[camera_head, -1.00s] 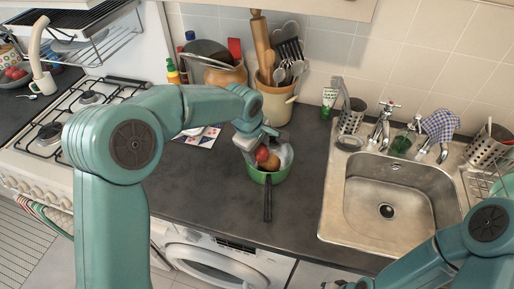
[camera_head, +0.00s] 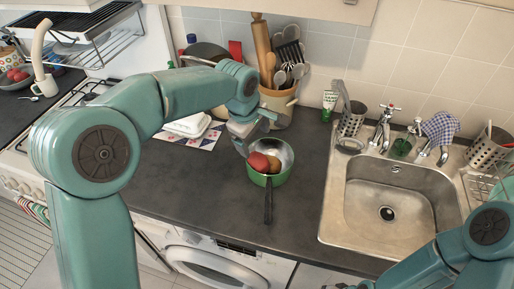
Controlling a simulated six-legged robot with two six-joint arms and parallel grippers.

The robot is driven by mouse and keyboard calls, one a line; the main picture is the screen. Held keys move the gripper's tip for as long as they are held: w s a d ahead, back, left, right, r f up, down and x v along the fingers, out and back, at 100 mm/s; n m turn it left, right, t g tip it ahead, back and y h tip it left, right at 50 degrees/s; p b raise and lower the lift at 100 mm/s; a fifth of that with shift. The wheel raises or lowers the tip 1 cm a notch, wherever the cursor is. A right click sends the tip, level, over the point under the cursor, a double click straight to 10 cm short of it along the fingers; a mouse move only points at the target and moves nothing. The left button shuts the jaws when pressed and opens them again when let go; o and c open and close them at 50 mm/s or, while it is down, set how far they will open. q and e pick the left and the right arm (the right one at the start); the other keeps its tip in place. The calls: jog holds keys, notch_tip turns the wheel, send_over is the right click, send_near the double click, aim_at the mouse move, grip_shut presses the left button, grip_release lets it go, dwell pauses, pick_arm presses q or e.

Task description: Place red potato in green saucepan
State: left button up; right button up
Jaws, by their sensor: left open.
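The green saucepan (camera_head: 268,180) stands on the dark counter with its black handle pointing toward me. The red potato (camera_head: 259,162) lies in the saucepan at its left side. A brown potato (camera_head: 275,163) lies in the pan beside it, to the right. My left gripper (camera_head: 246,146) is open, above and to the upper left of the pan, apart from the red potato as far as I can see. My right arm comes in at the lower right; its gripper is mostly out of the picture at the bottom edge.
A utensil pot (camera_head: 279,103) with a rolling pin stands behind the pan. The metal sink (camera_head: 388,205) is to the right. The counter (camera_head: 200,180) left of the pan is clear.

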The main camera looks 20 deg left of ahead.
pick_arm(q)
jog(key=v, duration=0.6)
jog(key=shift+w+f, duration=0.1)
jog(key=shift+f, duration=0.05)
